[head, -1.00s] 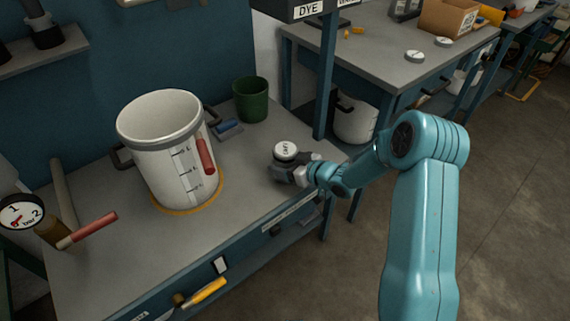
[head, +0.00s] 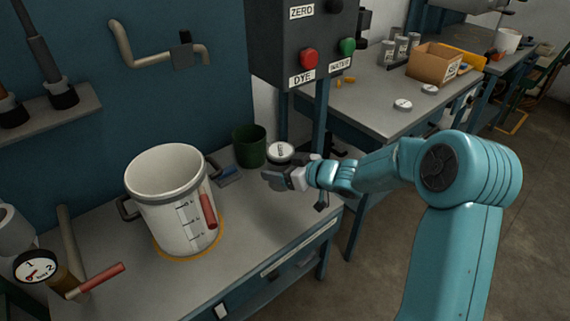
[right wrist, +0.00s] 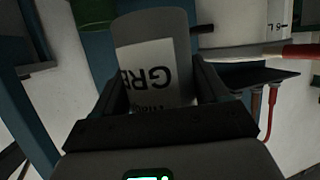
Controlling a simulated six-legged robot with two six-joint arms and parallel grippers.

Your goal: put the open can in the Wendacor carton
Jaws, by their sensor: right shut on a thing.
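My right gripper (head: 280,172) is shut on a grey can (head: 280,153) and holds it upright above the near bench, beside the green bin. In the head view the can shows a pale round top with small dark lettering. In the right wrist view the can (right wrist: 155,55) fills the space between the fingers (right wrist: 160,95), and its white label reads "GRE" upside down. I cannot tell whether it is open. A brown cardboard carton (head: 432,66) with a white label stands on the far bench; its lettering is too small to read. My left gripper is not in view.
A white graduated pot (head: 165,205) and a green bin (head: 249,146) stand on the near bench. A dark control box (head: 298,50) on a post overhangs between the benches. The far bench holds grey cans (head: 395,48) and two pale discs (head: 403,104); its front is mostly clear.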

